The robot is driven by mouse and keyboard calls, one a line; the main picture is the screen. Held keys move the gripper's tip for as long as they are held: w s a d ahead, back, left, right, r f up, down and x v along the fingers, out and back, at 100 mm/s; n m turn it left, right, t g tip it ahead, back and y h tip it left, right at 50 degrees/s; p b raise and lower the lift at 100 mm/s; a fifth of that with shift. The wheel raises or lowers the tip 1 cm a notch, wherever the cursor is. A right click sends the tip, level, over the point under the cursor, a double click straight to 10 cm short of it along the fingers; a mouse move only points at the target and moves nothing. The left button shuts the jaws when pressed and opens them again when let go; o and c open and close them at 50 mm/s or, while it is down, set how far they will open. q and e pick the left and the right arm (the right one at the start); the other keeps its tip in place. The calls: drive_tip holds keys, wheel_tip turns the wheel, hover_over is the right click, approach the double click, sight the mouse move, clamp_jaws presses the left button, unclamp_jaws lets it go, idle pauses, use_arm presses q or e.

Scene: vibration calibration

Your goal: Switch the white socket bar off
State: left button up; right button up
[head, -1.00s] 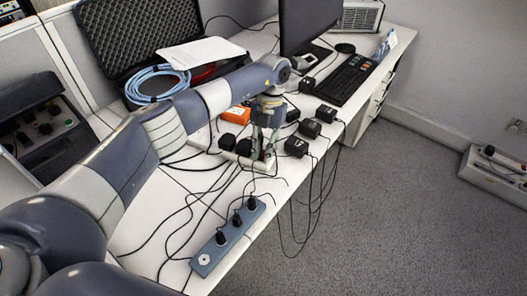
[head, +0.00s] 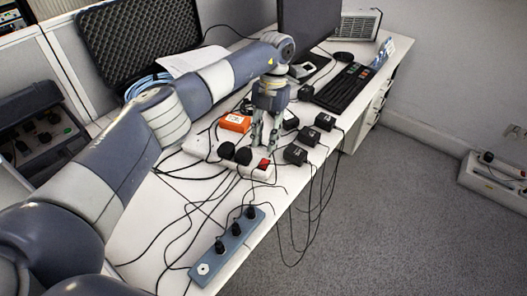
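The white socket bar (head: 201,147) lies on the desk, with black plugs in it and a red switch (head: 263,164) at its near right end. I cannot tell from the switch's look whether it is on or off. My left gripper (head: 265,146) points down just behind the switch end of the bar, with a gap between its fingers and nothing held. It appears to be a little above the desk, apart from the switch. My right gripper is not in view.
A blue-grey socket bar (head: 228,250) with several plugs lies near the desk's front edge. An orange box (head: 235,122) and black adapters (head: 295,155) lie around the white bar. Loose cables cross the desk and hang off its edge. A keyboard (head: 345,87) is farther back.

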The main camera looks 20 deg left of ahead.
use_arm(q)
drive_tip(key=v, duration=0.5)
idle(0.3)
